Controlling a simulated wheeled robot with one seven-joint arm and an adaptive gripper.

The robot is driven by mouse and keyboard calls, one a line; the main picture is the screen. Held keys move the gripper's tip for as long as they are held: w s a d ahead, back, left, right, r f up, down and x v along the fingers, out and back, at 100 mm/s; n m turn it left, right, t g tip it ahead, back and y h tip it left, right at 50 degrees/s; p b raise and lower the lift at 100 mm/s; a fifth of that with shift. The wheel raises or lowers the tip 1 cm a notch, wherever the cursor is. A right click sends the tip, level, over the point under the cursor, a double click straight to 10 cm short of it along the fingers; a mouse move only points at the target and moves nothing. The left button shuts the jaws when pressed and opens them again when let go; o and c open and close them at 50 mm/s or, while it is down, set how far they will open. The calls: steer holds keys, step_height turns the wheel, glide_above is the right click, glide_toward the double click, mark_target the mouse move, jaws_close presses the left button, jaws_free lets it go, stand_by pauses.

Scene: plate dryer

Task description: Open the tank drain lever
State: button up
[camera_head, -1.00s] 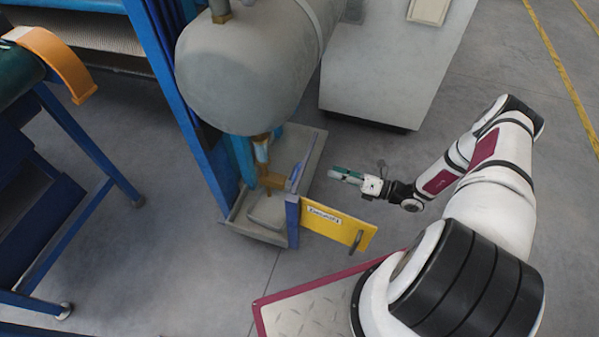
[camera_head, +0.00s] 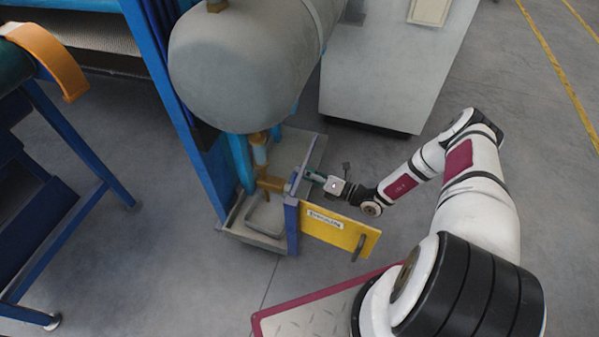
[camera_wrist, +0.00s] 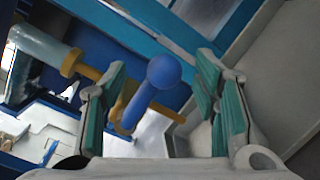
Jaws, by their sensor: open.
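The tank drain lever (camera_wrist: 145,92) is blue with a round knob. It sits on the brass drain valve (camera_wrist: 88,70), which also shows under the grey tank in the head view (camera_head: 270,184). My gripper (camera_wrist: 165,105) has green-padded fingers and is open, with one finger on each side of the lever in the wrist view. I cannot tell whether a finger touches it. In the head view my gripper (camera_head: 306,174) is just right of the valve, above the yellow door. The lever is small and partly hidden there.
The grey tank (camera_head: 245,70) hangs over the valve. A yellow labelled door (camera_head: 335,230) with a handle stands open in front of my gripper. A drain tray (camera_head: 262,235) lies below. A grey cabinet (camera_head: 385,75) stands behind. Floor to the right is clear.

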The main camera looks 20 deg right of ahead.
steer(key=shift+x, duration=1.05)
